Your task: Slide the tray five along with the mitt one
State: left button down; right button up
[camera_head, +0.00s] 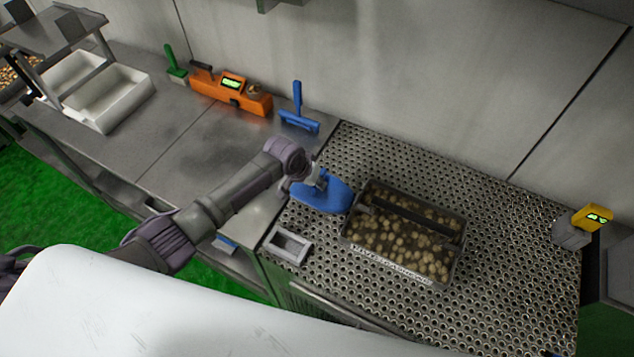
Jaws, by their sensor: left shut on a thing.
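A dark tray (347,236) full of round tan pieces sits on the perforated metal top. It has a bar across its middle and a white label with dark letters, too small to read surely, along its front edge. My left gripper (312,186) is shut on a blue mitt (325,197). The mitt is at the tray's left side; its right end is close to the tray wall, and I cannot tell whether they touch. The gripper's fingers are partly hidden by the wrist and the mitt. My right gripper is not in view.
A grey rectangular frame (287,246) lies left of the tray. A yellow device with a display (592,217) stands at the far right. The perforated top is clear between them. An orange device (232,91), a blue tool (299,115) and white bins (108,96) stand at the back left.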

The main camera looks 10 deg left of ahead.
pick_arm(q)
notch_tip(320, 180, up, 7)
jog(key=a, duration=0.3)
jog(key=shift+w, duration=0.35)
dwell(0.4)
jog(key=shift+f, duration=0.1)
jog(key=s+a+r+n+b, duration=0.1)
jog(key=s+a+r+b, duration=0.1)
jog(key=s+r+b, duration=0.6)
jog(key=s+b, duration=0.4)
jog(key=b, duration=0.2)
jog(key=shift+s+a+n+t+y, duration=0.3)
jog(key=shift+s+n+y, duration=0.05)
jog(key=shift+n+y, duration=0.05)
